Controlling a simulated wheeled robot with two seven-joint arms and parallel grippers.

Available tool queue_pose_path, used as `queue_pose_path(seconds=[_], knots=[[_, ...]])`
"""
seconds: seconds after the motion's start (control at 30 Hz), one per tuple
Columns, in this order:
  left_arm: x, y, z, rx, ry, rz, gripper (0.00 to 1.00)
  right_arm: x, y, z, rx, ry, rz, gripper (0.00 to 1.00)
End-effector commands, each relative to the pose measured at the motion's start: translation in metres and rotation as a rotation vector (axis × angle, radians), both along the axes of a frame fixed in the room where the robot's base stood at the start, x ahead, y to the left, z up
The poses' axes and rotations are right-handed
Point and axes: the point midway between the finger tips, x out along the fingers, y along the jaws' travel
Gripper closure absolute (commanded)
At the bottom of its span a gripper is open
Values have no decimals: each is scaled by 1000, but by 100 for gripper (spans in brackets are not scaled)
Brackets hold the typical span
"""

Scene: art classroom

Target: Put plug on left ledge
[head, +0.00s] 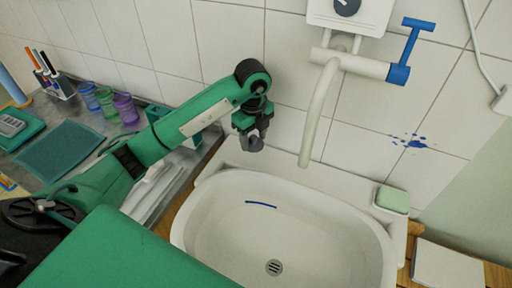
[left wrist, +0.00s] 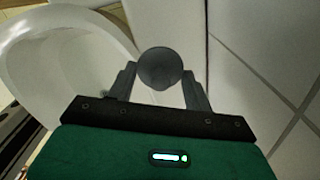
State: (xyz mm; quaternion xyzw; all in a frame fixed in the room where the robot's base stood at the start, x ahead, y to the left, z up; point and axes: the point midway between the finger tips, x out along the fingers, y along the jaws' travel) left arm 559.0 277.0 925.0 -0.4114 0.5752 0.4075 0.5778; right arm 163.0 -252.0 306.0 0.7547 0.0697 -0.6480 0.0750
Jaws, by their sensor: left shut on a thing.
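My left gripper (head: 252,135) is over the back left part of the sink, close to the tiled wall. It is shut on a dark grey round plug (head: 256,144). In the left wrist view the plug (left wrist: 160,68) sits between the two fingertips of the gripper (left wrist: 160,85), with its round face showing. The left ledge (head: 208,160) is the pale rim at the sink's back left corner, below and left of the gripper. The plug is held above the sink's rim, apart from it. My right gripper is not in view.
The white sink basin (head: 215,225) has a drain (head: 273,267) and a blue streak (head: 261,204). A tap spout (head: 319,115) hangs right of the gripper. Green soap (head: 393,199) lies on the right ledge. Coloured cups (head: 126,108) stand on the left counter.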

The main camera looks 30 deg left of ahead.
Motion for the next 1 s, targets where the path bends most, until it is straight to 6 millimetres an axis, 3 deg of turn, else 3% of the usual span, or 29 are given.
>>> queue_pose_path(seconds=[0.07, 0.2, 0.43, 0.6, 0.8, 1.0], knots=[[15, 1, 2, 0, 0, 1, 70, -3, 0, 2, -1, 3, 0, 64], [13, 1, -22, 1, 4, -1, 70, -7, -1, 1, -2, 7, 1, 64], [13, 1, -39, 1, 2, 0, 70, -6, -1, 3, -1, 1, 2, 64], [13, 1, -64, 1, 3, 0, 70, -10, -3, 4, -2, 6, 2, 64], [17, 1, -70, 1, -1, -1, 70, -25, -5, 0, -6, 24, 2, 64], [17, 1, -73, 1, 0, 0, 70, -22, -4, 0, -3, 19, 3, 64]])
